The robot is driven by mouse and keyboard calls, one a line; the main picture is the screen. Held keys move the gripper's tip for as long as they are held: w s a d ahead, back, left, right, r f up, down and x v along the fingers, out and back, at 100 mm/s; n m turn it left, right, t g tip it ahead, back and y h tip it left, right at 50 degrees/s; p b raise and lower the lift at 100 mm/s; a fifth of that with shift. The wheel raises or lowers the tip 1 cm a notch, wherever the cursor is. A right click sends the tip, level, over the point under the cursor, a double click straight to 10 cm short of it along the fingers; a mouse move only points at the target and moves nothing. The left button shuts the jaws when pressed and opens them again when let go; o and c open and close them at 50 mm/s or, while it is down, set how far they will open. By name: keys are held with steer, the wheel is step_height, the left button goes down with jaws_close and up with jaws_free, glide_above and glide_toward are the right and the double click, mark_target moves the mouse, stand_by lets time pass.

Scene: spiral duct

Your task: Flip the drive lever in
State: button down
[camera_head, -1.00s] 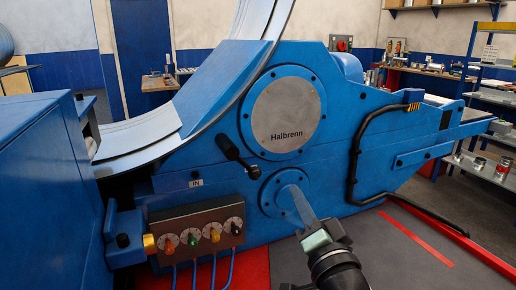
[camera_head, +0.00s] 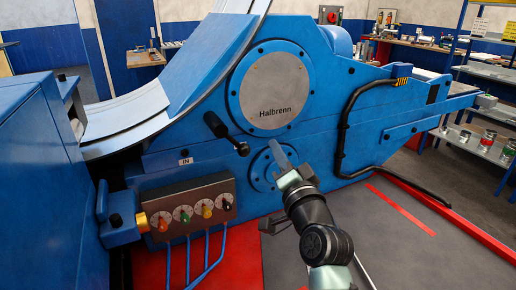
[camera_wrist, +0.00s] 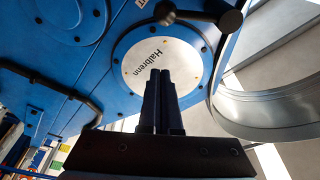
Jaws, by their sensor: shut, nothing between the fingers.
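The drive lever (camera_head: 226,134) is a black arm with a ball knob at its lower right end, on the blue machine left of the "Halbrenn" disc. It slants down to the right; an "IN" label (camera_head: 186,161) sits below left of it.
A control box (camera_head: 190,208) with several coloured knobs is below the lever, with blue pipes under it. The large "Halbrenn" disc (camera_head: 275,90) is above my gripper. A black hose (camera_head: 345,130) runs along the machine at right. Dark floor lies in front.

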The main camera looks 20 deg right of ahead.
steer(key=shift+w+a+f+p, duration=0.2)
steer(key=shift+w+a+f, duration=0.1)
steer(key=shift+w+a, duration=0.3)
steer(key=shift+w+a+f+p, duration=0.25)
steer(key=shift+w+a, duration=0.2)
steer(key=shift+w, duration=0.3)
steer(key=shift+w+a+f+p, duration=0.15)
steer(key=shift+w+a+f, duration=0.2)
steer(key=shift+w+a, duration=0.25)
steer(key=shift+a+f+m+p, duration=0.3)
steer(key=shift+f+m+p, duration=0.1)
steer(key=shift+m+p, duration=0.45)
steer(key=s+a+f+m+g+p, duration=0.1)
steer(key=a+f+m+g+p, duration=0.1)
steer(key=a+m+p, duration=0.5)
steer(key=m+p, duration=0.3)
steer(key=p, duration=0.4)
steer(key=shift+s+a+f+m+g, duration=0.25)
steer(key=shift+s+f+m+g, duration=0.05)
steer(key=shift+m, duration=0.05)
steer(key=shift+a+f+p, duration=0.1)
steer(key=shift+p, duration=0.25)
